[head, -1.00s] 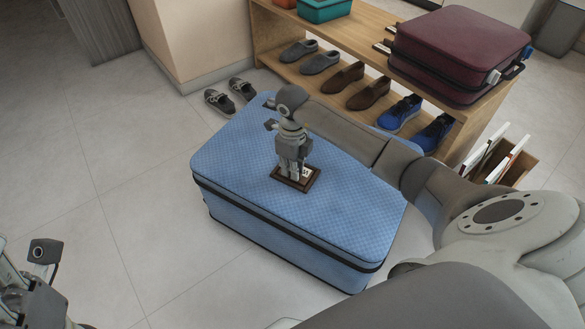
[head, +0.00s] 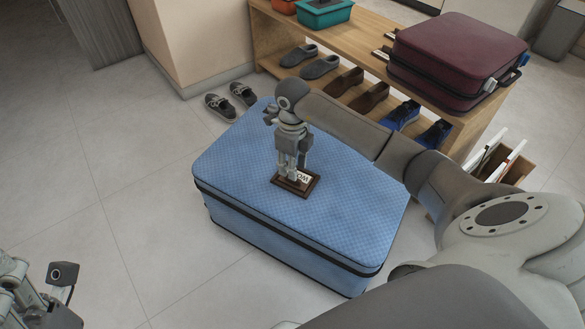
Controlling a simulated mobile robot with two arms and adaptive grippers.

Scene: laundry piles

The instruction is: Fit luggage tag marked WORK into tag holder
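The blue suitcase (head: 330,205) lies flat on the floor in the middle of the head view. A small brown tag holder (head: 310,188) rests on its top. A white tag with black letters reading "WO" (head: 303,177) shows at the holder, its rest hidden by my gripper. My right gripper (head: 292,176) points straight down at the holder, its fingers at the tag. Whether the fingers are closed on the tag cannot be made out. My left gripper (head: 45,290) is at the lower left, cut by the frame edge and away from the suitcase.
A wooden bench (head: 370,45) with several shoes below stands behind. A maroon suitcase (head: 455,55) and a teal bin (head: 325,14) are on it. A wooden box (head: 505,160) stands at right. The floor at left is clear.

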